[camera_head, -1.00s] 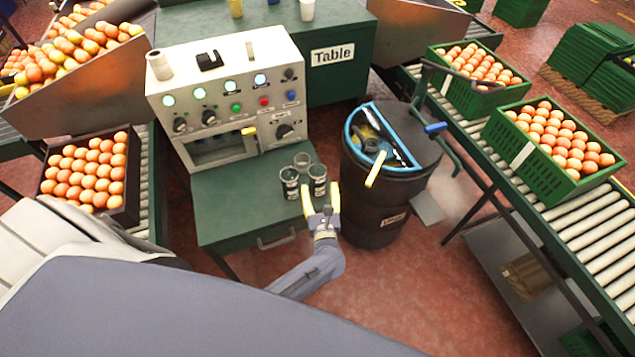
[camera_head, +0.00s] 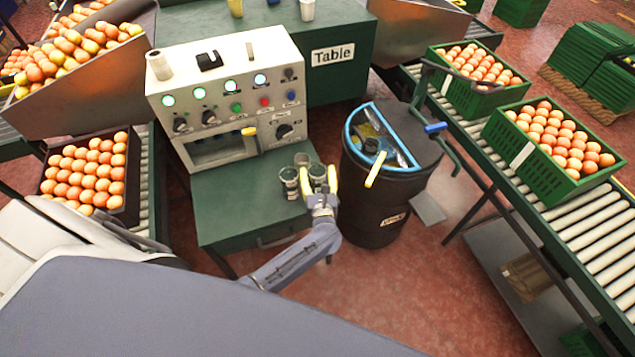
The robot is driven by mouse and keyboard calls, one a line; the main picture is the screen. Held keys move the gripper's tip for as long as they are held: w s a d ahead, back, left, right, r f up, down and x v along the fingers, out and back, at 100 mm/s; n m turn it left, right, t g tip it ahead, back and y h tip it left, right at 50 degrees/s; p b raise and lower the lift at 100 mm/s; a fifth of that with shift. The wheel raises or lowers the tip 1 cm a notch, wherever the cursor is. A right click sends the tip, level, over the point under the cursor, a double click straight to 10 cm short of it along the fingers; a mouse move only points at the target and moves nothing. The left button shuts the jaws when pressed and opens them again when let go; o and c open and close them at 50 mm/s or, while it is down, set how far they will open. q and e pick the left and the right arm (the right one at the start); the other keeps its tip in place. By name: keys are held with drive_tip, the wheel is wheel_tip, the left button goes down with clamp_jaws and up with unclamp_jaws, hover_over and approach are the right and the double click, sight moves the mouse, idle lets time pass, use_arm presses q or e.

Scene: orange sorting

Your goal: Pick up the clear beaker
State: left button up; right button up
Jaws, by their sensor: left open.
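Three small beakers stand close together on the green bench top in front of the control panel. One greyish clear beaker (camera_head: 302,159) is at the back, a dark-looking one (camera_head: 289,178) is at the left front, and another (camera_head: 317,172) is at the right front. My left gripper (camera_head: 320,182) is open, with its yellow fingertips at the right front beaker, one finger on either side of it in the picture. The gripper hides that beaker's lower part. I cannot tell whether the fingers touch it. My right gripper is not in view.
The control panel (camera_head: 230,95) stands behind the beakers. A dark barrel (camera_head: 375,205) with a blue-rimmed opening stands close on the right. Green orange crates (camera_head: 545,180) sit on the right roller conveyor. A dark crate of oranges (camera_head: 130,190) is at the left. The bench's left side is clear.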

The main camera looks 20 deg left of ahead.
use_arm(q)
drive_tip(key=c, duration=1)
drive_tip(key=shift+o, duration=0.2)
drive_tip(key=shift+r, duration=0.1)
wheel_tip(320, 180, up, 20)
drive_tip(key=s+d+r+m+t+h, duration=0.2)
drive_tip(key=s+d+r+m+h, duration=0.15)
drive_tip(key=s+r, duration=0.2)
drive_tip(key=s+d+f+m+h, duration=0.1)
drive_tip(key=s+m+h, duration=0.1)
drive_tip(key=s+h, duration=0.3)
drive_tip(key=shift+s+d, duration=0.4)
drive_tip(key=shift+s, duration=1.4)
